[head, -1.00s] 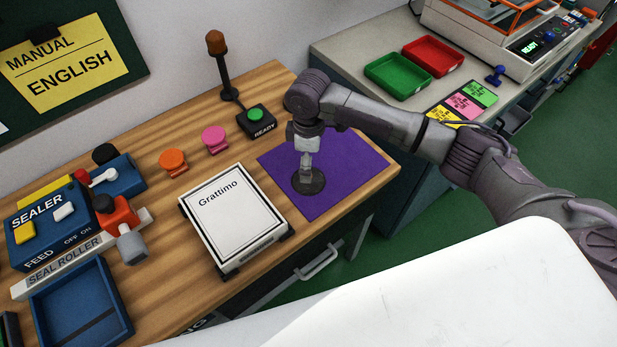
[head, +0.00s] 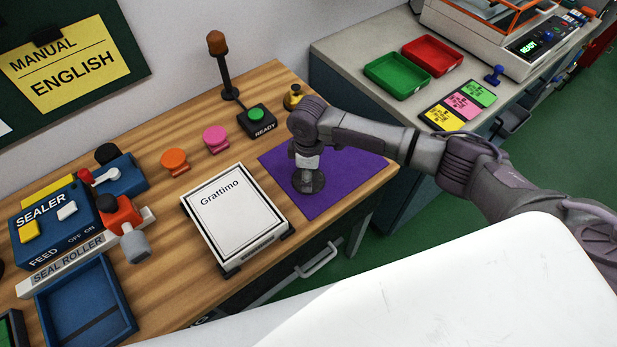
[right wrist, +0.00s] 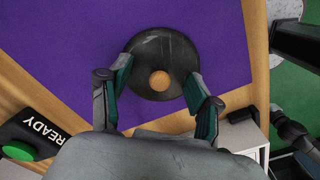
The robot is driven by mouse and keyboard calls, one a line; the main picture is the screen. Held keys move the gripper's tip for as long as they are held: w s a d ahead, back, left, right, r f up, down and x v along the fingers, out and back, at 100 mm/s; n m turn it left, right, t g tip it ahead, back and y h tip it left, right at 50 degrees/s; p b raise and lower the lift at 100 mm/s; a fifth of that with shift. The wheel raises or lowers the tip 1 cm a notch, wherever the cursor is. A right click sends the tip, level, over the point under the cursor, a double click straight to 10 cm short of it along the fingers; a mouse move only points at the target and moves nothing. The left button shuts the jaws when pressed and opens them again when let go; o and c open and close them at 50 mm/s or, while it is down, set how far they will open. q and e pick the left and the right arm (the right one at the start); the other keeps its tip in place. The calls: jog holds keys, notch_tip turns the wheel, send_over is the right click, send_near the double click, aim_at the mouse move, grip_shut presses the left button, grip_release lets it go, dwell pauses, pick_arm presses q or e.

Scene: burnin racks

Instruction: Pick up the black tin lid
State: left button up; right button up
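The black tin lid (head: 309,184) is a round dark disc lying on the purple mat (head: 340,186). My right gripper (head: 308,176) is low over the lid, pointing down. In the right wrist view my right gripper (right wrist: 157,76) has its two green-padded fingers apart, on either side of the knob, with nothing held. Whether the fingers touch the lid is unclear. My left gripper is not in view.
A framed "Grattimo" sheet (head: 232,213) lies left of the mat. A READY button box (head: 257,120) and a brass object (head: 292,97) stand behind it. The sealer (head: 55,225) is at the left. Green (head: 398,75) and red (head: 432,55) trays sit on the right bench.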

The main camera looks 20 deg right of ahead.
jog(key=c, duration=0.5)
jog(key=shift+s, duration=0.15)
jog(key=shift+c, duration=0.6)
